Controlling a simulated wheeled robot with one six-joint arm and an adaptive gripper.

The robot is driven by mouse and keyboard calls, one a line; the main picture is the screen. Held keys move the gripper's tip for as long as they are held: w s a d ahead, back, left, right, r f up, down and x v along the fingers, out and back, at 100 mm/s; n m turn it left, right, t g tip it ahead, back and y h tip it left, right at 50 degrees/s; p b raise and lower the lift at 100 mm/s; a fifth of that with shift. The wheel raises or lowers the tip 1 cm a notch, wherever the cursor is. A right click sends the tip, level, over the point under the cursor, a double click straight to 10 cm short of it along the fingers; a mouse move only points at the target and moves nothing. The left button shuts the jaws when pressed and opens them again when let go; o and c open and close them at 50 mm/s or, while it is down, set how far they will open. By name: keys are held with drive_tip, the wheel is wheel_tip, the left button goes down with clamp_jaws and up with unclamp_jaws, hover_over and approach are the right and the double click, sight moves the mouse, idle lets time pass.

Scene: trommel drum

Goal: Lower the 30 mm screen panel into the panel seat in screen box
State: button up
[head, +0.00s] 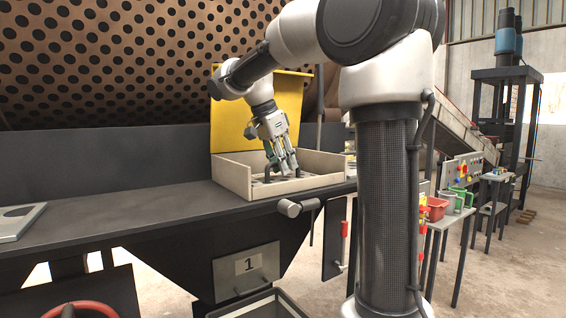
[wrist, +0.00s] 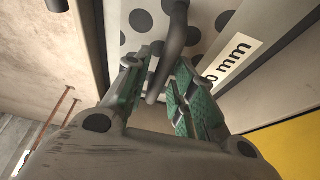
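The screen panel (wrist: 200,20) is pale grey with round dark holes and a dark bent handle (wrist: 176,35). In the wrist view, a white label ending in "0 mm" (wrist: 228,62) lies beside it, its first figure hidden by a finger. The screen box (head: 232,176) is a beige open-topped box on the dark bench in the head view. My gripper (head: 282,168) points down into it. In the wrist view its green-padded fingers (wrist: 163,75) are apart, one each side of the handle. The panel seat is hidden, so I cannot tell whether the panel lies flush.
A yellow plate (head: 228,122) stands behind the box, and the perforated drum (head: 110,60) rises behind the bench. A pale flat plate (head: 18,222) lies at the bench's left. The bench between is clear. A red bin (head: 437,208) stands on a side table at right.

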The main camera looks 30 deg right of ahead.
idle(0.3)
drive_tip(key=v, duration=1.2)
